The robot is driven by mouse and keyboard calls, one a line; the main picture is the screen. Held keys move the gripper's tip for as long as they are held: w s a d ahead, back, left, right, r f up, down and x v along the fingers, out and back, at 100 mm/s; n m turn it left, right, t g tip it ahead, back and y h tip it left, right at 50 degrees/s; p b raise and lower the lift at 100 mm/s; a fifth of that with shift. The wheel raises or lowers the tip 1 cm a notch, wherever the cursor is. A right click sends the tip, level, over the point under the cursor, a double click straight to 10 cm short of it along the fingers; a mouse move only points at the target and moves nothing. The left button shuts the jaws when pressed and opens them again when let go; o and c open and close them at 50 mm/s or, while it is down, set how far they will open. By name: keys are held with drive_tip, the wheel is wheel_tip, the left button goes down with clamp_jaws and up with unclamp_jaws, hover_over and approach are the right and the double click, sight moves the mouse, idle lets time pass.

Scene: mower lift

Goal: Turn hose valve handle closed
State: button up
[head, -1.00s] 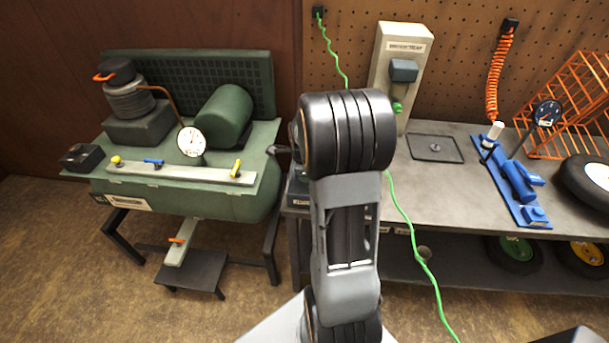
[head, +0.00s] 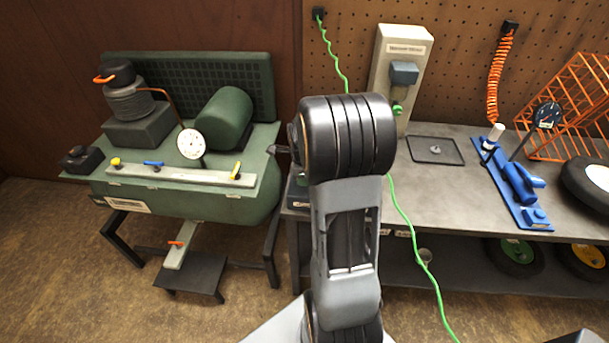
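The green compressor (head: 190,206) stands at the left. A pale bar (head: 180,174) along its front carries a yellow knob (head: 116,162), a blue lever (head: 153,163) lying along the bar, and a yellow lever (head: 236,170) standing across it at an angle. An orange lever (head: 175,243) sits on a lower pale piece under the tank. I cannot tell which of these is the hose valve handle. My arm fills the middle of the view and hides what is behind it. A small dark tip shows left of my arm; I cannot tell what it belongs to. My gripper does not clearly show.
A gauge (head: 191,143) rises behind the bar. A grey workbench (head: 455,185) at the right holds a dark tray (head: 436,150), a blue tool (head: 519,185) and a wheel. A green cord (head: 408,222) hangs in front of the bench. Brown floor lies open at lower left.

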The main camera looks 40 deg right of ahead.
wheel_tip(320, 180, up, 14)
drive_tip(key=s+a, duration=0.2)
drive_tip(key=shift+f, duration=0.25)
idle(0.4)
idle(0.5)
drive_tip(key=s+a+f+n+t, duration=0.1)
drive_tip(key=s+a+n, duration=0.4)
drive_tip(key=a+n, duration=0.4)
drive_tip(key=s+a+f+n+t+y, duration=0.1)
drive_tip(key=s+a+n, duration=0.4)
drive_tip(key=n, duration=1.3)
drive_tip(key=a, duration=0.4)
drive_tip(key=shift+s+a+f+y, duration=0.3)
drive_tip(key=shift+s+a+f, duration=0.05)
drive_tip(key=shift+s+f, duration=0.05)
